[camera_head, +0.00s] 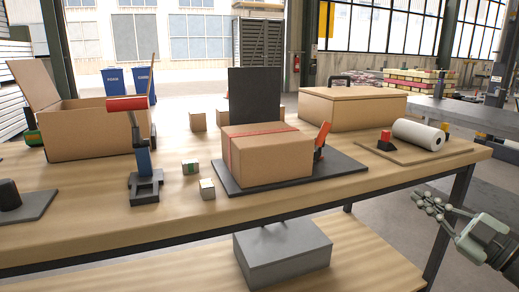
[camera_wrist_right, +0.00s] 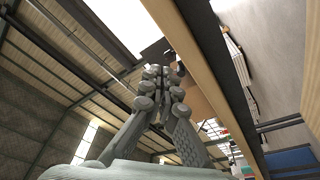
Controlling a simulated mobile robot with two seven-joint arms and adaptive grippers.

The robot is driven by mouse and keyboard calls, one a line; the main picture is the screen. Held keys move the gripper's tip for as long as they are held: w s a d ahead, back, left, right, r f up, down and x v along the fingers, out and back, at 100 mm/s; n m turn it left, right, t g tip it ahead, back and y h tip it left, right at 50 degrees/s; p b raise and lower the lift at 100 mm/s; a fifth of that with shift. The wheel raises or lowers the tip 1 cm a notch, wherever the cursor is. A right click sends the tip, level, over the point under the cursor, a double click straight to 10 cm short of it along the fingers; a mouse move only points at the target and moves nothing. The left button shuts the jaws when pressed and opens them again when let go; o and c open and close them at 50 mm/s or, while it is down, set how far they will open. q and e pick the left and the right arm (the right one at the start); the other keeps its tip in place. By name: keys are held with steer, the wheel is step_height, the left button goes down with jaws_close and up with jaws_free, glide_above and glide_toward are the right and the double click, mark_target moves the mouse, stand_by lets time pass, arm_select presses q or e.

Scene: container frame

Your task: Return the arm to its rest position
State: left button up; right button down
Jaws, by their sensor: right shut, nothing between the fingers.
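My right gripper (camera_head: 441,206) is at the right edge of the head view, off the table's front right side, in free air. Its fingers are shut with nothing between them. The same fingers (camera_wrist_right: 160,90) fill the middle of the right wrist view, close together, with the table edge running past on the right. My left arm and gripper are not in either view.
The wooden table (camera_head: 95,224) carries a taped cardboard box (camera_head: 265,158) on a dark plate, an open box (camera_head: 88,132), a lidded box (camera_head: 350,105), a red-topped press (camera_head: 142,150), small boxes and a white roll (camera_head: 418,134). A grey box (camera_head: 283,252) sits on the lower shelf.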

steer(key=s+a+f+m+g+h, duration=0.1)
steer(key=s+f+m+g+h, duration=0.3)
steer(key=f, duration=1)
steer(key=s+a+f+m+g+h, duration=0.1)
steer(key=s+f+m+h, duration=0.4)
steer(key=f, duration=0.9)
arm_select(q)
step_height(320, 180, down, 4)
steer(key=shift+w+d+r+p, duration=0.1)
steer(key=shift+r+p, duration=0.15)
steer(key=shift+p, duration=0.35)
arm_select(e)
steer(key=s+a+f+m+g+h, duration=0.1)
steer(key=s+a+f+m+g, duration=0.1)
steer(key=s+f, duration=0.4)
steer(key=s+a+f+m+g+h, duration=0.1)
steer(key=s+a+f+g, duration=0.3)
steer(key=s, duration=0.9)
step_height(320, 180, down, 3)
steer(key=m+g, duration=0.1)
steer(key=g, duration=0.2)
steer(key=shift+s+a+f, duration=0.2)
steer(key=shift+s+a, duration=0.2)
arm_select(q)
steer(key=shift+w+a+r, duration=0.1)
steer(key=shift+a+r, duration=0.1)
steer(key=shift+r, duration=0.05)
